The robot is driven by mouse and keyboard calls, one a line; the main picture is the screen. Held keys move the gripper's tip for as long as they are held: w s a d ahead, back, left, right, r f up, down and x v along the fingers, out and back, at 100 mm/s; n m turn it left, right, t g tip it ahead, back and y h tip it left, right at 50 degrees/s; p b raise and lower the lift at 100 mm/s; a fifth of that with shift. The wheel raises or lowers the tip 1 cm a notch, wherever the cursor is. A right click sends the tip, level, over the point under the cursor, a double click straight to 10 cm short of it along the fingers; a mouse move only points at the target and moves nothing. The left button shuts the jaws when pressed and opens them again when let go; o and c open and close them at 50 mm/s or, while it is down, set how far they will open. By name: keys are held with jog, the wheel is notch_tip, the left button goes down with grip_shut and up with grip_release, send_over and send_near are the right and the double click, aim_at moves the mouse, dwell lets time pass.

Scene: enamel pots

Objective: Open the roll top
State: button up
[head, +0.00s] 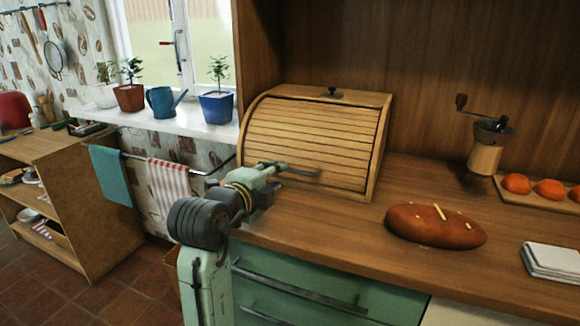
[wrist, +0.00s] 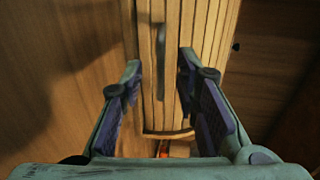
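The roll-top bread box (head: 310,140) stands on the wooden counter with its slatted front down. The slats (wrist: 205,30) also show in the wrist view, running lengthwise beyond my fingers. A dark narrow bar, which looks like the handle (wrist: 161,45), lies along the slats, between my fingertips in the picture. My gripper (wrist: 160,64) is open, its two fingers spread on either side of this bar. In the head view my gripper (head: 284,170) is in front of the lower left of the slats. I cannot tell whether a finger touches the bar or slats.
A brown loaf (head: 436,226), a coffee grinder (head: 485,155), a board with orange fruit (head: 548,189) and a folded white cloth (head: 552,260) sit to the right. Potted plants and a blue watering can (head: 163,101) stand on the sill. The counter before the box is clear.

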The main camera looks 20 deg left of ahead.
jog(key=p+x, duration=0.1)
jog(key=x, duration=0.6)
jog(key=shift+w, duration=0.15)
jog(key=shift+c, duration=0.4)
grip_shut()
jog(key=shift+a, duration=0.1)
